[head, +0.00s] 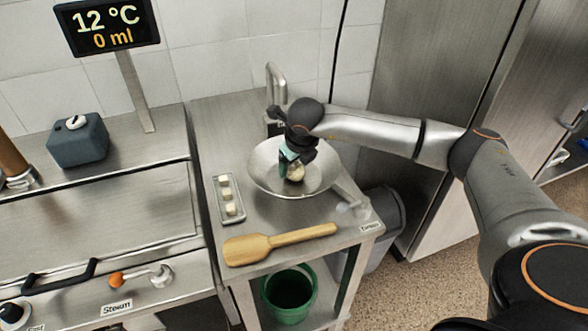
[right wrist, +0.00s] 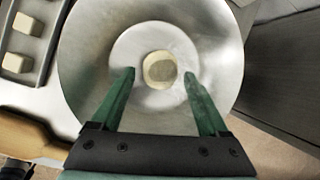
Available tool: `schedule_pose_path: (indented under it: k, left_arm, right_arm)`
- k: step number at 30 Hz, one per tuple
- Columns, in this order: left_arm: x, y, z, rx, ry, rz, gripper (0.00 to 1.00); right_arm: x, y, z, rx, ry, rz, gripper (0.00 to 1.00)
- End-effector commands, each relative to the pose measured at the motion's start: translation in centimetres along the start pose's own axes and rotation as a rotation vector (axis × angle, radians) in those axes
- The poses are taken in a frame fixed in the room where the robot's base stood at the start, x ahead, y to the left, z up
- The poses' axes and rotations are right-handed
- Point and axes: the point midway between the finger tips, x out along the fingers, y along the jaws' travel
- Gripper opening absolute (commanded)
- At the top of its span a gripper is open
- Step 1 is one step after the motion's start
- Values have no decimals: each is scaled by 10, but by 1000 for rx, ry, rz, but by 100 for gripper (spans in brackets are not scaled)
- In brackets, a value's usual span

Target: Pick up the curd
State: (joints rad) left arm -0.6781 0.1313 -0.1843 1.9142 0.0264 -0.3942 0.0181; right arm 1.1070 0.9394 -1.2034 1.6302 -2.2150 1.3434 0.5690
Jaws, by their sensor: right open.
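A round, cream-coloured curd (head: 296,173) lies at the bottom of a wide metal bowl (head: 265,178). In the right wrist view the curd (right wrist: 160,70) sits in the middle of the bowl (right wrist: 85,60). My right gripper (head: 287,165) reaches down into the bowl from above. Its two green fingers are apart, and in the right wrist view the gripper (right wrist: 160,76) has one fingertip on each side of the curd, with gaps between. The gripper is open and empty. My left gripper is not in view.
A small metal tray (head: 239,215) with several pale cubes stands left of the bowl. A wooden paddle (head: 280,241) lies in front. A tap (head: 275,80) stands behind. A green bucket (head: 290,293) is below the table, and a display (head: 107,22) stands at the back left.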

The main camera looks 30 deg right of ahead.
Motion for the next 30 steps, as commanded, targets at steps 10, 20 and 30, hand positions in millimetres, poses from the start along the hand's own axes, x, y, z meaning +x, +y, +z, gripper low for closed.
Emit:
schedule_pose_path:
  k: [10, 20, 30]
  left_arm:
    - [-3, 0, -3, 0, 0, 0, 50]
    - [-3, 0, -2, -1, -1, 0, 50]
    - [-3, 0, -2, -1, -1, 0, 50]
  right_arm:
    - [29, 0, 0, -1, -1, 0, 78]
    - [28, -1, 0, -1, -1, 0, 55]
    - [28, -1, 0, 0, -1, 0, 17]
